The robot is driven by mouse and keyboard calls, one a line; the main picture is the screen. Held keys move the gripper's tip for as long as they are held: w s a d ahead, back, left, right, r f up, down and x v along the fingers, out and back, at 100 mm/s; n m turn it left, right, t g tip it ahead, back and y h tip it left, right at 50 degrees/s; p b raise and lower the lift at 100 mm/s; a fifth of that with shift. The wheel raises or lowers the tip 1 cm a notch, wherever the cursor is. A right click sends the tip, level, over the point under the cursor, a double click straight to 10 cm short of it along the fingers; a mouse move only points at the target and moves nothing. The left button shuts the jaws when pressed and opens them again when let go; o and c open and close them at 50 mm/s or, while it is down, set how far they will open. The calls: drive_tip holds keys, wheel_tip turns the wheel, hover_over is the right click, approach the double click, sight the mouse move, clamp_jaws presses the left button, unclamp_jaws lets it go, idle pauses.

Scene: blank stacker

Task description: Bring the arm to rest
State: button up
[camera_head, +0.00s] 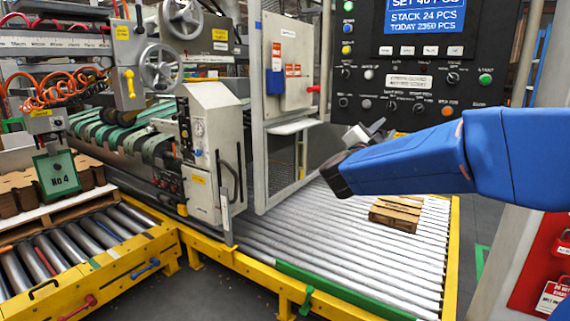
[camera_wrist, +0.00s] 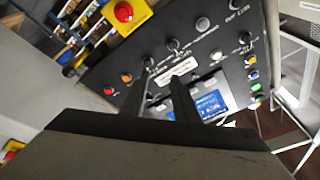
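My blue arm reaches in from the right in the head view, above the roller conveyor and in front of the control panel (camera_head: 420,90). My gripper (camera_head: 370,132) is at its left end, at the panel's lower left edge in the picture. In the wrist view my gripper (camera_wrist: 161,76) shows two dark fingers with a gap between them. Nothing is seen between them. The control panel (camera_wrist: 215,55), with its knobs, lamps and screen, lies beyond the fingertips. I cannot tell the exact distance to it.
Below the arm, the roller conveyor (camera_head: 340,245) carries a small wooden pallet (camera_head: 397,212). A grey stacker machine (camera_head: 215,150) and a mesh guard stand left of my gripper. A red emergency button (camera_wrist: 124,12) on a yellow box shows in the wrist view. A red lockout board (camera_head: 545,265) is at right.

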drive_tip(key=s+a+f+n+g+y, duration=0.1)
drive_tip(key=s+a+f+n+y, duration=0.9)
drive_tip(key=s+f+n+y, duration=0.4)
drive_tip(key=s+d+f+n+g, duration=0.1)
drive_tip(key=s+d+f+g, duration=0.1)
drive_tip(key=s+f, duration=0.3)
drive_tip(key=s+d+f+n+g, duration=0.1)
drive_tip(key=s+f+g, duration=0.3)
drive_tip(key=s, duration=0.8)
drive_tip(key=s+d+f+n+g, duration=0.1)
drive_tip(key=s+d+f+g, duration=0.2)
drive_tip(key=s+f, duration=0.4)
drive_tip(key=shift+s+n, duration=0.3)
drive_tip(key=shift+s, duration=0.75)
